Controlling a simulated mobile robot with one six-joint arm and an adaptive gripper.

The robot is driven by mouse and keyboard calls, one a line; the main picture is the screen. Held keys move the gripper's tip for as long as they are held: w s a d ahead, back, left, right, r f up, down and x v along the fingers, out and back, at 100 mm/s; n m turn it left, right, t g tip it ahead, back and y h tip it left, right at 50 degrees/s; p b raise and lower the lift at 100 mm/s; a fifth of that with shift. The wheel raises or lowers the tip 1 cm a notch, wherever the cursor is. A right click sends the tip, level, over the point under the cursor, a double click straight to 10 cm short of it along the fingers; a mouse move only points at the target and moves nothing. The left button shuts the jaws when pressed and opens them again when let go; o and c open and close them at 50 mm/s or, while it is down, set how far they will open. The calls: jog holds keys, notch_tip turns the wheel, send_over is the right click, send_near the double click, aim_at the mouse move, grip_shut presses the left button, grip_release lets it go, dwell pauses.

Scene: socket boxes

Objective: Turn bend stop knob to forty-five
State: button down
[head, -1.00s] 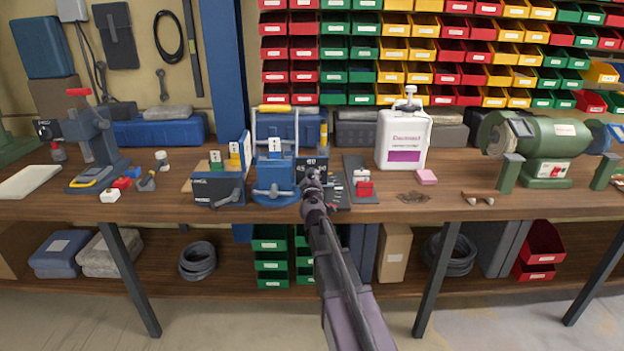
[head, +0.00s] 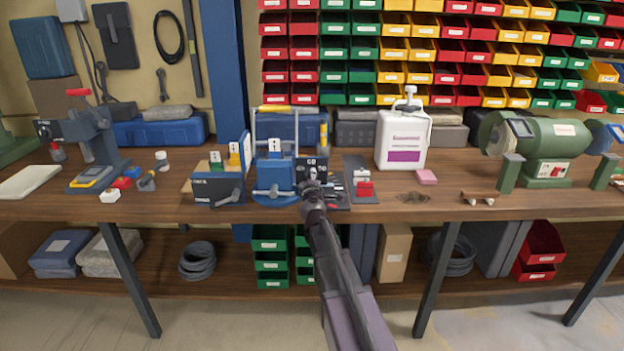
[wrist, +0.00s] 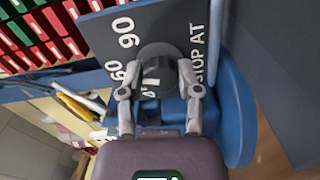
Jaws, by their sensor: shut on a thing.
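The bend stop knob (wrist: 157,70) is dark and round, with a white mark on its side. It sits on a black dial plate (wrist: 112,40) printed with 90, 60 and STOP AT; part of another figure shows beside the knob, mostly hidden. My gripper (wrist: 160,76) is shut on the knob, one finger on each side. In the head view, my gripper (head: 312,187) is in front of the dial plate (head: 318,164) and hides the knob. Which figure the knob points to cannot be told. The blue bending device (head: 274,176) stands just left of the plate.
A grey plate with a red block (head: 364,188) lies close on the right, with a white canister (head: 403,140) behind it. A dark box with a lever (head: 217,190) stands left of the bender. The bench front (head: 400,208) is mostly clear.

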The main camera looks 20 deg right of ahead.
jog(key=n, duration=0.7)
jog(key=shift+w, duration=0.15)
jog(key=n, duration=0.4)
jog(key=shift+r, duration=0.1)
jog(key=shift+n, duration=2)
jog(key=shift+c, duration=1.6)
grip_release()
jog(key=shift+s, duration=0.2)
jog(key=v, duration=1.1)
jog(key=shift+s+a, duration=0.2)
jog(key=shift+s, duration=0.1)
